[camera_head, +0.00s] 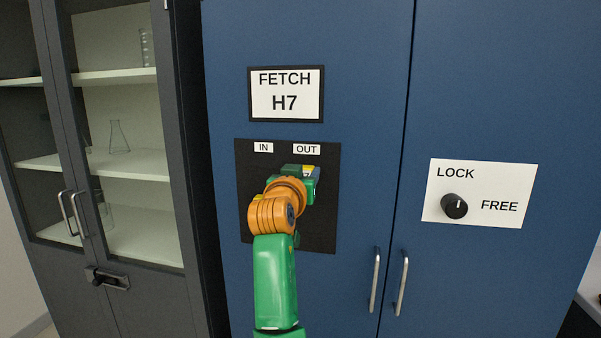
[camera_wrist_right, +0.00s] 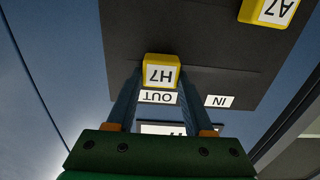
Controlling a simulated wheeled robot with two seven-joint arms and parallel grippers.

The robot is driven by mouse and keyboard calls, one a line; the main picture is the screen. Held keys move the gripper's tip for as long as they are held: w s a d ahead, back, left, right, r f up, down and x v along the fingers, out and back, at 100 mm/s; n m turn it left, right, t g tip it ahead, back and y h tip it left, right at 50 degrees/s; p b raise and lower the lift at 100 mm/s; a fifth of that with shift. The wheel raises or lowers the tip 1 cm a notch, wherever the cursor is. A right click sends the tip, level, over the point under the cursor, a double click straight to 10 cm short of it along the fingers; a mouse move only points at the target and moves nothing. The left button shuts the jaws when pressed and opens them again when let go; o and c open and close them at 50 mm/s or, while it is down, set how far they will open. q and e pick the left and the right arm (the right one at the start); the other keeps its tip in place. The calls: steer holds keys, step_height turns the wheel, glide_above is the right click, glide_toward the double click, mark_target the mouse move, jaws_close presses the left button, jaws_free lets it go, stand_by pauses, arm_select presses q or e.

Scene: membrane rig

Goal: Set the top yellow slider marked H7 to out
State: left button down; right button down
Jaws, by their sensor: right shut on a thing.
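The yellow slider marked H7 (camera_wrist_right: 161,72) sits on the dark panel (camera_head: 322,235), in line with the OUT label (camera_head: 306,149). In the wrist view, turned upside down, the OUT label (camera_wrist_right: 158,97) lies right beside it and the IN label (camera_wrist_right: 219,101) is to the right. My right gripper (camera_wrist_right: 160,82) has its two fingers on either side of the H7 slider and is shut on it. In the head view the right gripper (camera_head: 308,174) and arm hide most of the slider and panel middle. My left gripper is not in view.
A second yellow slider marked A7 (camera_wrist_right: 270,10) is on the IN side of the panel. A FETCH H7 sign (camera_head: 286,94) hangs above. A LOCK knob (camera_head: 454,206) points near FREE at the right. Door handles (camera_head: 375,280) stick out below; a glass cabinet (camera_head: 120,130) stands left.

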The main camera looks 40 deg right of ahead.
steer(key=shift+c, duration=2.3)
jaws_free()
steer(key=shift+d, duration=0.1)
steer(key=shift+o, duration=0.9)
steer(key=shift+s+d, duration=0.2)
steer(key=shift+a, duration=0.1)
steer(key=b+v, duration=0.3)
steer(key=v, duration=0.4)
steer(key=shift+b, duration=0.3)
